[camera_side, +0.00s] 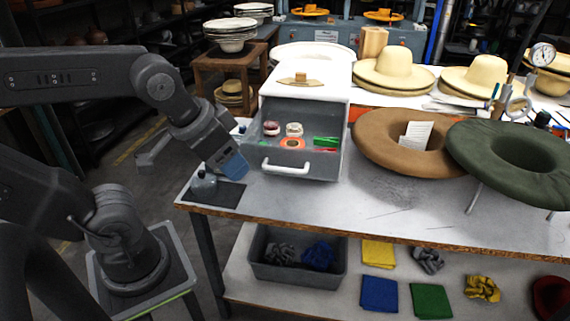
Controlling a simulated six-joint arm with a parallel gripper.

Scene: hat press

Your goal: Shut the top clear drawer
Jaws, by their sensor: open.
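The clear drawer (317,163) is pulled out toward the front of a small white-topped cabinet (306,80) on the table. Its white handle (286,167) is on its front face. Several small items, red, green and white, lie inside the drawer. My gripper (192,166) is to the left of the drawer, near the table's left edge, apart from the handle. It is open, with one grey finger to the left and a blue part to the right; nothing shows between the fingers.
A small bottle (204,184) stands on a dark mat (228,195) by my gripper. Brown (380,150) and green (485,170) ring-shaped hat forms lie to the right of the drawer. Straw hats (393,72) are behind. The table (330,211) in front of the drawer is clear.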

